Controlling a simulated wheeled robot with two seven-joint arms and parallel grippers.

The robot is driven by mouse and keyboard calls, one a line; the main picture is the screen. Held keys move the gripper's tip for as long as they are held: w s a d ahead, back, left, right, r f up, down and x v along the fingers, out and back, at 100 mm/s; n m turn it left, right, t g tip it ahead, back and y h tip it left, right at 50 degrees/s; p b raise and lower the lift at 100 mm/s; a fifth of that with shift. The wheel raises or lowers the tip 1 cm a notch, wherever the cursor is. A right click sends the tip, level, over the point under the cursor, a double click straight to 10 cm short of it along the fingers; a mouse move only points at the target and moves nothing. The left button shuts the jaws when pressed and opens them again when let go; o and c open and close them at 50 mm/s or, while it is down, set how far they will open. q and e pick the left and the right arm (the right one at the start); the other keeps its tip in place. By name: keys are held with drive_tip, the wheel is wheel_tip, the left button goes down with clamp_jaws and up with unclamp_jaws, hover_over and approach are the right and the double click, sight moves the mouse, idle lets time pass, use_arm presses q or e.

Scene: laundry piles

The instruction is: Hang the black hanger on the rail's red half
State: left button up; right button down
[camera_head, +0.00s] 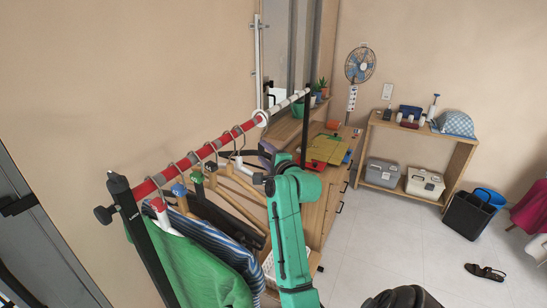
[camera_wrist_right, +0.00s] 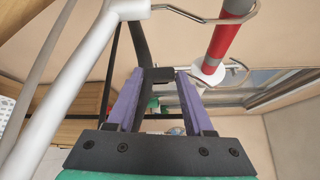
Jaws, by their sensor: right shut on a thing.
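The rail runs from the near left post to the far post. Its red half (camera_head: 205,150) is nearer me and its pale half (camera_head: 288,103) farther off, with a white ring (camera_head: 263,117) between them. My right gripper (camera_wrist_right: 157,73) is shut on the black hanger (camera_wrist_right: 139,42), which passes between its purple fingers. In the head view the dark hanger (camera_head: 236,154) shows beside the rail, left of my right gripper (camera_head: 266,158). The red half and the white disc also show in the wrist view (camera_wrist_right: 224,42). I cannot tell whether the black hanger's hook touches the rail. My left gripper is out of view.
Several hangers with metal hooks hang on the red half, with a green garment (camera_head: 190,265) and a striped one (camera_head: 222,250). A pale hanger (camera_wrist_right: 70,75) is close left of my gripper in the wrist view. A wooden desk (camera_head: 318,200) stands behind.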

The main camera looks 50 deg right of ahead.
sight(253, 152)
drive_tip(key=shift+w+a, duration=0.2)
drive_tip(key=shift+w, duration=0.3)
drive_tip(key=shift+w+f+b, duration=0.2)
drive_tip(key=shift+w+b, duration=0.3)
drive_tip(key=shift+w, duration=0.6)
drive_tip(key=shift+a+f+b, duration=0.15)
drive_tip(key=shift+f+b, duration=0.15)
drive_tip(key=shift+f, duration=0.45)
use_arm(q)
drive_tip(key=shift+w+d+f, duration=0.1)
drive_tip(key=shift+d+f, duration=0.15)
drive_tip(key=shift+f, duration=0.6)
use_arm(e)
drive_tip(key=shift+c, duration=1)
unclamp_jaws()
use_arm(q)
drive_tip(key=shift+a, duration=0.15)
